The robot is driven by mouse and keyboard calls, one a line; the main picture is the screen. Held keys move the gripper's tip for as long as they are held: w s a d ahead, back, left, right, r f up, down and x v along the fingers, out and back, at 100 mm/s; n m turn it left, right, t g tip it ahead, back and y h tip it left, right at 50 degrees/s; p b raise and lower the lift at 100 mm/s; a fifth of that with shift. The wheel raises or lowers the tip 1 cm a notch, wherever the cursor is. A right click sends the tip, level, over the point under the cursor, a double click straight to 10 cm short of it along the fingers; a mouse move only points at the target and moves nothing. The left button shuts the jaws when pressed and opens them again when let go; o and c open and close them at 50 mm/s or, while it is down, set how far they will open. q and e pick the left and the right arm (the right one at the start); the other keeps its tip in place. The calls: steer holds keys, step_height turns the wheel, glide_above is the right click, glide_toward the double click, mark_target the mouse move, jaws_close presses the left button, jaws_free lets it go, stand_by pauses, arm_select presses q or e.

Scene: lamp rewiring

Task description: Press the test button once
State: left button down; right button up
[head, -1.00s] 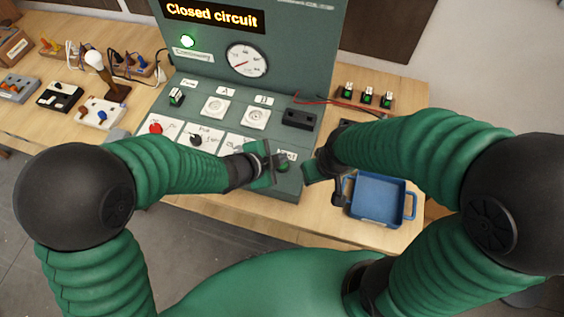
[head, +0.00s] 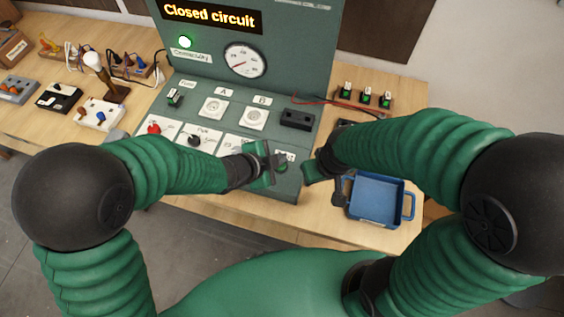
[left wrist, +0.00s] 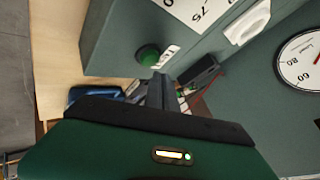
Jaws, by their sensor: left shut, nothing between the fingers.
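The green test button (head: 282,168) sits at the front right corner of the green test panel (head: 322,75). It also shows in the left wrist view as a green round knob (left wrist: 148,55) beside a white label. My left gripper (head: 270,163) is just left of the button, shut and empty. In the left wrist view its fingertips (left wrist: 160,80) are close below the button, and I cannot tell whether they touch it. My right gripper (head: 312,172) is to the right of the panel's front corner, its fingers partly hidden by my arm.
A blue tray (head: 402,205) lies on the table right of the panel, under my right arm. A red knob (head: 154,128) and a black knob (head: 194,140) are on the panel left of my left gripper. Several small parts stand on the table at left.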

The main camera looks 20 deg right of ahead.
arm_select(q)
steer(key=shift+a, duration=0.25)
arm_select(e)
steer(key=shift+a, duration=0.15)
steer(key=shift+a, duration=0.1)
arm_select(q)
steer(key=shift+a+f, duration=0.1)
steer(key=shift+f, duration=0.1)
steer(key=shift+f+b, duration=0.15)
steer(key=shift+b, duration=0.25)
arm_select(e)
steer(key=shift+f, duration=0.3)
arm_select(q)
steer(key=shift+d, duration=0.2)
steer(key=shift+a+f+b, duration=0.1)
steer(key=shift+f+b, duration=0.25)
steer(key=shift+f, duration=0.05)
arm_select(e)
steer(key=shift+f, duration=0.45)
arm_select(q)
steer(key=shift+r, duration=0.15)
arm_select(e)
steer(key=shift+r, duration=0.15)
arm_select(q)
steer(key=shift+s+r+p, duration=0.1)
steer(key=shift+r+p, duration=0.6)
steer(key=shift+p, duration=0.1)
arm_select(e)
steer(key=shift+r, duration=0.7)
